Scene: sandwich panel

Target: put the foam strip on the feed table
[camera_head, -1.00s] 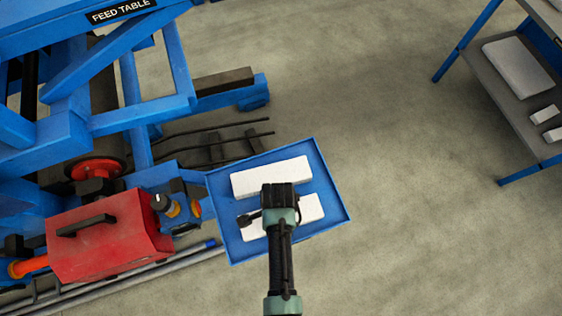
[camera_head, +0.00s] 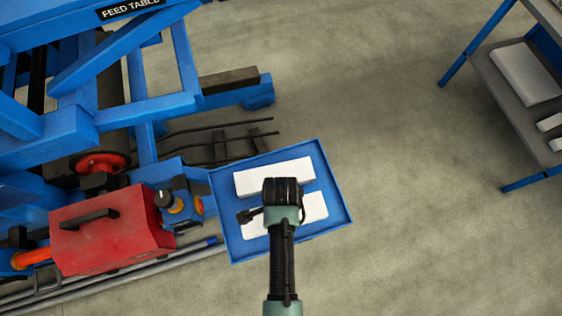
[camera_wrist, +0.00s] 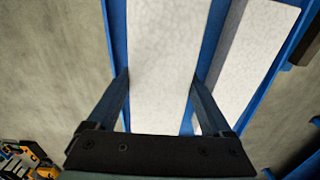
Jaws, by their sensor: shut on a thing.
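Two white foam strips lie side by side at the blue tray in the head view: a far one (camera_head: 274,178) and a near one (camera_head: 315,208). My gripper (camera_wrist: 159,82) is shut on the near strip, with one finger along each long side in the wrist view, where the held strip (camera_wrist: 165,50) runs up between them. The other strip (camera_wrist: 250,60) shows to its right. I cannot tell whether the held strip is clear of the tray floor. In the head view my wrist hides its middle and the fingertips. The blue feed table (camera_head: 45,38) stands at the upper left.
The blue tray (camera_head: 233,240) has a raised rim. A red case (camera_head: 110,238) and blue framework stand left of it. A shelf unit (camera_head: 518,100) with white pieces is at the upper right. Bare floor lies between the tray and the shelf.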

